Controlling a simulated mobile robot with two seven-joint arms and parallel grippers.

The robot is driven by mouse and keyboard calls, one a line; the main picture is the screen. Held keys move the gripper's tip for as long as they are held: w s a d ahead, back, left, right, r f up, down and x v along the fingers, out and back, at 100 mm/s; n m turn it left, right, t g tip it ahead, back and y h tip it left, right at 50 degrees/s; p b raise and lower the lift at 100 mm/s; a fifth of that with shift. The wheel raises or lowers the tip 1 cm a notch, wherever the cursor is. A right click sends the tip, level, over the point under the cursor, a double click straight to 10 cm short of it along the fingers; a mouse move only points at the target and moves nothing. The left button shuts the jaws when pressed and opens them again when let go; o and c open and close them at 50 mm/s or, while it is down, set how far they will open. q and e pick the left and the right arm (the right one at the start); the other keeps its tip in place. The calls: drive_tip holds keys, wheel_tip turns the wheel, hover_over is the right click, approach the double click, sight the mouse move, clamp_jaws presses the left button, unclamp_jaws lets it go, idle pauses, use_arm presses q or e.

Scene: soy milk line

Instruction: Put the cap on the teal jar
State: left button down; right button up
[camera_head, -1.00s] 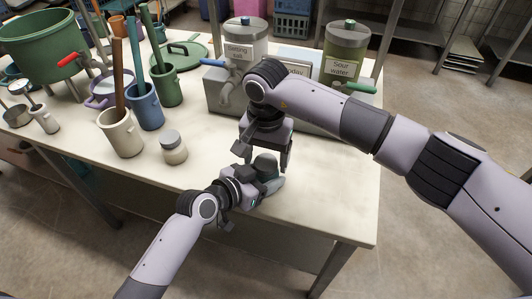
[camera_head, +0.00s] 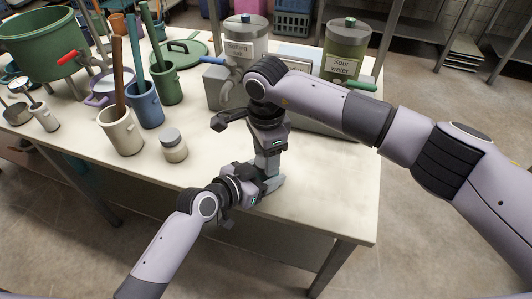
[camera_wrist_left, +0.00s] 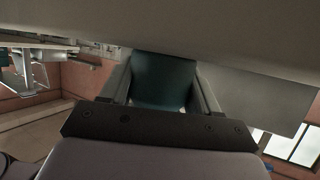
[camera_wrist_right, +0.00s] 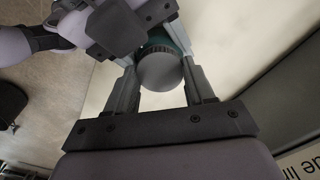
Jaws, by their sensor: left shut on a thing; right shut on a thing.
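The teal jar (camera_wrist_left: 163,82) is between the fingers of my left gripper (camera_wrist_left: 160,90), which is shut on it at the table (camera_head: 325,200). In the head view the left gripper (camera_head: 268,184) sits low at the front right of the table. My right gripper (camera_head: 267,163) points down from above it. In the right wrist view the grey round cap (camera_wrist_right: 161,70) lies between the right fingers (camera_wrist_right: 161,92), shut on it. A teal strip of the jar (camera_wrist_right: 156,40) shows right beside the cap. The cap is over the jar's top; whether it is fully seated cannot be told.
Behind the grippers stand the dispensers labelled Sour water (camera_head: 345,55) and one beside it (camera_head: 245,45). A pale jar with a grey lid (camera_head: 173,145) stands to the left, near beige (camera_head: 121,132) and blue (camera_head: 146,107) pots. The table's front right is clear.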

drive_tip(key=m, duration=0.3)
drive_tip(key=shift+m, duration=0.4)
drive_tip(key=o, duration=1.2)
drive_tip(key=shift+c, duration=0.2)
drive_tip(key=shift+r, duration=2.3)
drive_tip(key=shift+c, duration=0.4)
